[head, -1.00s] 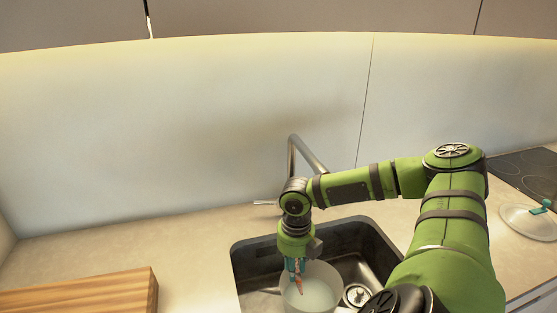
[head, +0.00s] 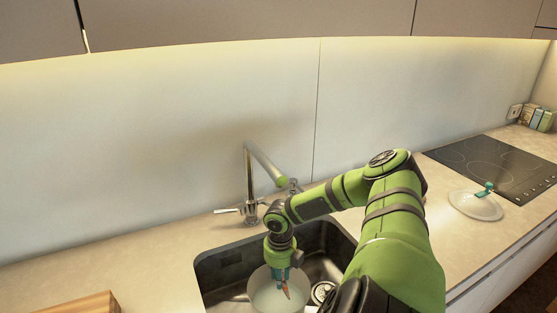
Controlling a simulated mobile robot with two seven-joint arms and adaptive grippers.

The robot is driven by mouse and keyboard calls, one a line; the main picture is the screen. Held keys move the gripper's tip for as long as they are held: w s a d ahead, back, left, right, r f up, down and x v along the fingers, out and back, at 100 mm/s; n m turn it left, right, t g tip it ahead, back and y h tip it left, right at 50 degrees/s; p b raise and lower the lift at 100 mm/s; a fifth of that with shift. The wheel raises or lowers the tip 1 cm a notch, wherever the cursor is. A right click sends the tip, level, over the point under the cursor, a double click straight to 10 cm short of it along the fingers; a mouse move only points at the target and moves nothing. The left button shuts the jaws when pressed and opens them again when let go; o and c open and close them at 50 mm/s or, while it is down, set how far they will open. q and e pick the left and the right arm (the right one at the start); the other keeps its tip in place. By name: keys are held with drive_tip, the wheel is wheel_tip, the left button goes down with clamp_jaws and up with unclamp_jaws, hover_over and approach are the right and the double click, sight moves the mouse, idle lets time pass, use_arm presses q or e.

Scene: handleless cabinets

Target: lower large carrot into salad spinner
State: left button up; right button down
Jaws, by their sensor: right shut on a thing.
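The salad spinner bowl (head: 266,299) is pale and round and stands in the dark sink (head: 213,273). My right gripper (head: 283,283) points down over the right side of the bowl. It is shut on the carrot (head: 286,291), a small orange piece showing below the fingers. The carrot overlaps the bowl's opening in the picture; I cannot tell whether it touches the bottom. My left gripper is not in view.
A faucet (head: 250,185) rises behind the sink, close to my right arm. A wooden board (head: 88,304) lies at the lower left. A lid with a teal knob (head: 476,206) lies to the right, near the black cooktop (head: 492,165).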

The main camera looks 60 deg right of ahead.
idle(0.5)
drive_tip(key=shift+f+b, duration=2.5)
drive_tip(key=shift+f, duration=2.55)
drive_tip(key=c, duration=0.9)
unclamp_jaws()
drive_tip(key=shift+r, duration=0.2)
wheel_tip(320, 180, up, 12)
drive_tip(key=shift+f, duration=0.15)
